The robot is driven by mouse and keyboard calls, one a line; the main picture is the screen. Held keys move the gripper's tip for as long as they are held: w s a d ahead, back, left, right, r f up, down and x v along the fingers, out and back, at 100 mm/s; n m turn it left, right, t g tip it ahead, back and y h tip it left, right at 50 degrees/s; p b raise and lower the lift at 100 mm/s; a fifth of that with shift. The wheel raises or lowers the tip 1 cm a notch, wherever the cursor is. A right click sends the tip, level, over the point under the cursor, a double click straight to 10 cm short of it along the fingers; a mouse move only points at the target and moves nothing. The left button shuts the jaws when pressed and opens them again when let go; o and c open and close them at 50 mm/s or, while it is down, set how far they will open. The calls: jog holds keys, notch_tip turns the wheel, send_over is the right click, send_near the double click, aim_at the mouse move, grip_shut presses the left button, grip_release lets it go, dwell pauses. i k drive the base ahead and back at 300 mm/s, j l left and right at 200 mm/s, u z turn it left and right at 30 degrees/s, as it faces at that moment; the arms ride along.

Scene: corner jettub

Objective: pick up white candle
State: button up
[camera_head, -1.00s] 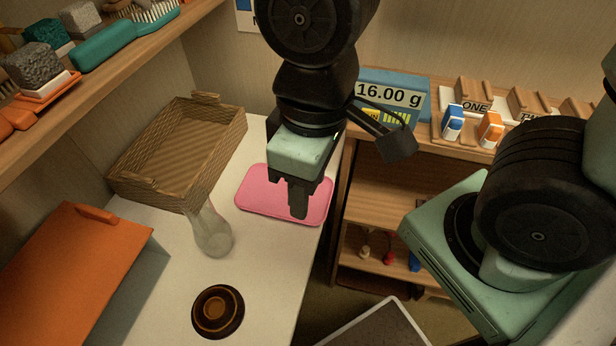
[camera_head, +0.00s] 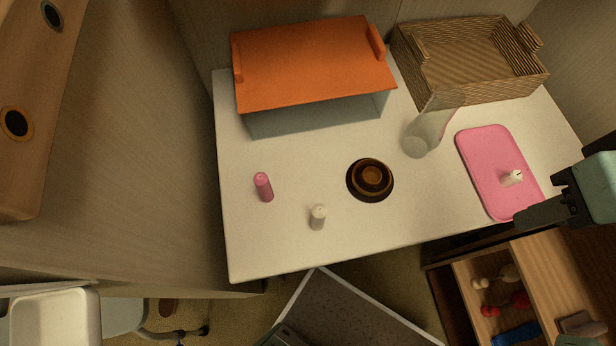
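Two small whitish candles show in the head view. One white candle (camera_head: 318,217) stands upright near the front edge of the white table, left of the brown round dish. Another small whitish candle-like piece (camera_head: 512,178) with a dark tip is on the pink tray (camera_head: 481,160). My gripper (camera_head: 526,213) is at the right edge of the view, its dark finger by the tray's front corner, close to the piece on the tray and far right of the other candle. It is partly cut off, so its opening is unclear; I see nothing held.
A shelf unit (camera_head: 530,270) stands at front right. The table's front left is clear.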

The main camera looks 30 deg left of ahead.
aim_at(318, 213)
jog(key=k+j+u, duration=0.1)
jog(key=k+u, duration=0.2)
jog(key=k, duration=0.25)
jog(key=k+j+u, duration=0.3)
jog(key=k, duration=0.2)
jog(key=i+l+u, duration=0.2)
jog(key=u, duration=0.15)
jog(key=i+l+u, duration=0.1)
jog(key=l+u, duration=0.25)
jog(key=i+l+u, duration=0.1)
jog(key=l+u, duration=0.2)
jog(key=l, duration=0.15)
jog(key=i+l, duration=0.15)
jog(key=i, duration=0.15)
jog(key=i+l, duration=0.15)
jog(key=k+j, duration=0.15)
jog(key=j, duration=0.2)
jog(key=k+j+z, duration=0.1)
jog(key=j, duration=0.25)
jog(key=k+j, duration=0.2)
jog(key=j, duration=0.15)
jog(key=z, duration=0.05)
